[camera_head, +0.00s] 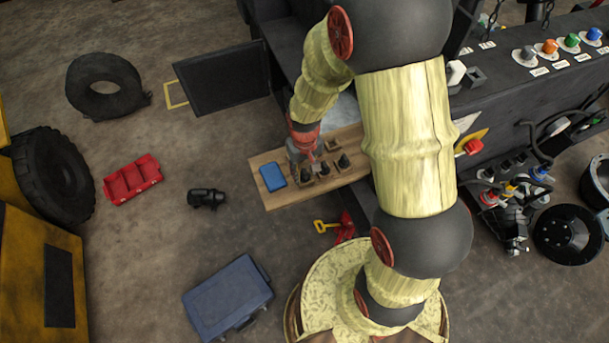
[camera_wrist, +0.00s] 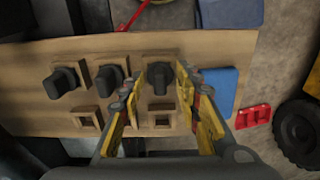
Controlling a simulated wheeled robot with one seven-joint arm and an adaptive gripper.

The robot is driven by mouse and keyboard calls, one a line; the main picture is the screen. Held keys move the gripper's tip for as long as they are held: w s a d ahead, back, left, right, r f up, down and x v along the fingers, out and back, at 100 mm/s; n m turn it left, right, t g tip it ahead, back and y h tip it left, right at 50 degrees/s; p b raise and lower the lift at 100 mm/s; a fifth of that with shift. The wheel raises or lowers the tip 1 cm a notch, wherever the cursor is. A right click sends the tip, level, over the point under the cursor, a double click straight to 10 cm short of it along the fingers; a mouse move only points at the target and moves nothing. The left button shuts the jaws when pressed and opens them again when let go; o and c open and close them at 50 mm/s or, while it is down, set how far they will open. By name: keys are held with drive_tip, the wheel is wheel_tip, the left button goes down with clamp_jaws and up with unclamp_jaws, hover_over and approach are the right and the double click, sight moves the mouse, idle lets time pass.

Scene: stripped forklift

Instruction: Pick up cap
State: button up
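Several black caps with raised stems stand on a wooden board (camera_head: 258,162) in small square wooden holders. In the wrist view, the board (camera_wrist: 30,58) holds a left cap (camera_wrist: 60,82), a middle cap (camera_wrist: 108,80) and a right cap (camera_wrist: 159,78). My gripper (camera_wrist: 160,72) is open, with one finger on each side of the right cap and gaps showing between. In the head view, my gripper (camera_head: 304,150) points down over the board near its left end and partly hides that cap. I cannot tell the exact height of the fingertips.
Square holders without caps (camera_wrist: 162,121) lie along the board's near edge in the wrist view. A blue box (camera_head: 272,177) lies on the board's left end. A dark panel (camera_head: 222,78) stands behind it. A red crate (camera_head: 132,180) and blue case (camera_head: 228,298) lie on the floor.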

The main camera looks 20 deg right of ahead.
drive_tip(key=shift+c, duration=0.7)
clamp_jaws()
drive_tip(key=shift+r, duration=0.1)
